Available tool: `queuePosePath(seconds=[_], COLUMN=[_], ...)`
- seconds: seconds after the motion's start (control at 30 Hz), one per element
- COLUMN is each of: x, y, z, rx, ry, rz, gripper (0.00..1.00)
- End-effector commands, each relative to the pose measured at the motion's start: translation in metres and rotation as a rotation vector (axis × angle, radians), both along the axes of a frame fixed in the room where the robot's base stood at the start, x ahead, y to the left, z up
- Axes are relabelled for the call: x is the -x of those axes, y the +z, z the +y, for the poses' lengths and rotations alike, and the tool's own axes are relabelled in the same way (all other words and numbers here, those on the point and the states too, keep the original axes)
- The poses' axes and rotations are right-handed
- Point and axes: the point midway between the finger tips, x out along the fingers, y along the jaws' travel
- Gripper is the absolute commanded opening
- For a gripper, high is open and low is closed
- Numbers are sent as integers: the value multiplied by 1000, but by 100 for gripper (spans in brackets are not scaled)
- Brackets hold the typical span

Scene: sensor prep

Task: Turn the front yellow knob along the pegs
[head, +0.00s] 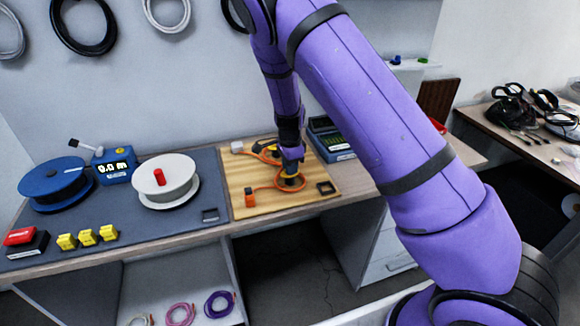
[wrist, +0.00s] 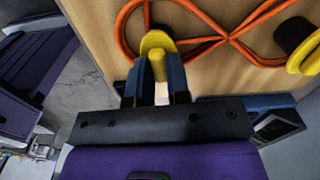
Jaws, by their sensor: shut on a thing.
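The front yellow knob (wrist: 157,43) shows in the wrist view at the edge of the wooden board, with its narrow grip between my two blue fingers. My gripper (wrist: 157,66) is shut on this knob. In the head view my gripper (head: 291,172) points down over the front part of the board and mostly hides the knob. A second yellow knob (wrist: 304,54), with a black part beside it, is at the right edge of the wrist view. An orange cable (wrist: 205,15) runs around the front knob and crosses itself between the knobs. I cannot make out the pegs clearly.
The wooden board (head: 238,177) lies on the bench beside a grey mat (head: 115,225). A white spool (head: 182,190), a blue spool (head: 45,186), a blue meter (head: 116,168) and several yellow blocks stand left. A blue-grey device (head: 336,148) sits behind the board to the right.

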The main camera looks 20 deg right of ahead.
Motion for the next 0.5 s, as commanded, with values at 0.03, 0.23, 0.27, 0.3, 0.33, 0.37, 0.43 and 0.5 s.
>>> queuePosePath(seconds=[0.03,0.23,0.27,0.3,0.33,0.37,0.43,0.5], x=[-1,-1,-1,-1,-1,-1,-1,-1], y=[1,1,1,1,1,1,1,1], z=[-1,-1,-1,-1,-1,-1,-1,-1], rx=[0,-1,-1,-1,-2,-1,-1,0], ry=[28,187,217,254,282,312,379,445], rz=[-2,-2,-2,-2,-2,-2,-2,-2], gripper=[0,0,0,0,0,0,0,0])
